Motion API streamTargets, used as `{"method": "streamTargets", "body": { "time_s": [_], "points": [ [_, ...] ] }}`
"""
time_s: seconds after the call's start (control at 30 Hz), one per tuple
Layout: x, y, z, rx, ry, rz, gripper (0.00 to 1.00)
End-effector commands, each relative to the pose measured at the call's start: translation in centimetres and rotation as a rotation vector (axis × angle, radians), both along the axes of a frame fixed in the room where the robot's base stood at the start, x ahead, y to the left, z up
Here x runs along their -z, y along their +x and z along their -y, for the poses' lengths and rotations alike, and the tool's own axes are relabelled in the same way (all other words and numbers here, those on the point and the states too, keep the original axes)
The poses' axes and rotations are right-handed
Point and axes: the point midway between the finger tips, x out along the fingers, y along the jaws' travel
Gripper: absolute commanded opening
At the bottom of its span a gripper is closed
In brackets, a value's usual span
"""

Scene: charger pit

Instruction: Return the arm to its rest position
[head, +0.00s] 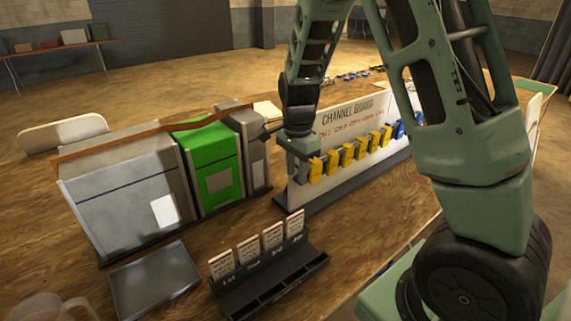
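My green arm reaches from the right side of the head view down to the table. My gripper (303,153) points down at the left end of the white channel board (300,188), close to the leftmost yellow block (315,170). I cannot tell whether it touches that block or the board. Its fingertips are small and partly hidden, so I cannot tell whether they are open or shut, or hold anything.
Grey boxes (125,200) and a green box (212,165) stand left of the board. A black rack (270,280) with several cards, a grey tray (153,280) and a clear mug (50,308) are in front. Bare wood (370,225) lies before the board.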

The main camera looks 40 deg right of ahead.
Motion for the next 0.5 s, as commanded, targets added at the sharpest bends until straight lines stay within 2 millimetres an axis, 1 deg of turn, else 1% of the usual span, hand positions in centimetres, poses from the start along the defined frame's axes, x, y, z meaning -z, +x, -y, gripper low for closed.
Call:
{"method": "streamTargets", "body": {
  "time_s": [0.27,0.37,0.47,0.5],
  "points": [
    [0.0,0.0,-0.1,-0.005,0.001,0.0,0.32],
    [-0.6,-0.6,-2.5,-0.111,0.022,0.002,0.32],
    [-1.8,-2.2,-7.1,-0.352,0.06,0.012,0.32],
    [-2.4,-3.3,-9.5,-0.484,0.078,0.018,0.32]
  ]
}}
